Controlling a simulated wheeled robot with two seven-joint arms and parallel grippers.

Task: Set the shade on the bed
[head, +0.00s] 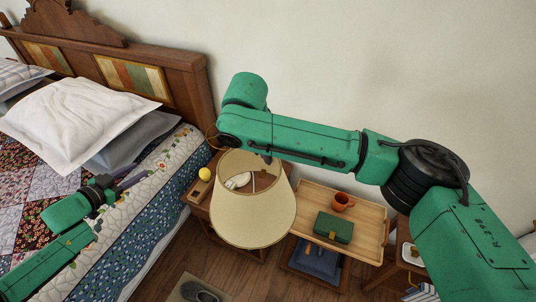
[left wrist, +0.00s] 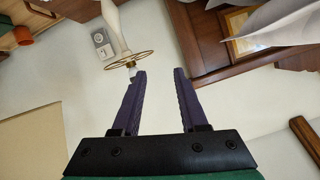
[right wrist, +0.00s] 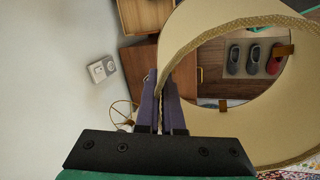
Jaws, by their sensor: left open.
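The cream lampshade (head: 252,215) hangs in the air beside the bed, in front of the nightstand. My right gripper (right wrist: 163,100) is shut on its rim, seen in the right wrist view; in the head view these fingers are mostly hidden. Floor and shoes show through the shade's opening. The bare white lamp stem with a brass ring (left wrist: 128,60) shows in the left wrist view, apart from the shade. The bed (head: 125,225) with a patchwork quilt fills the left of the head view. My left gripper (head: 122,184) is open and empty over the quilt.
White pillows (head: 75,118) lie at the headboard (head: 185,85). A yellow ball (head: 205,174) is by the nightstand's left edge. The quilt's middle is clear.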

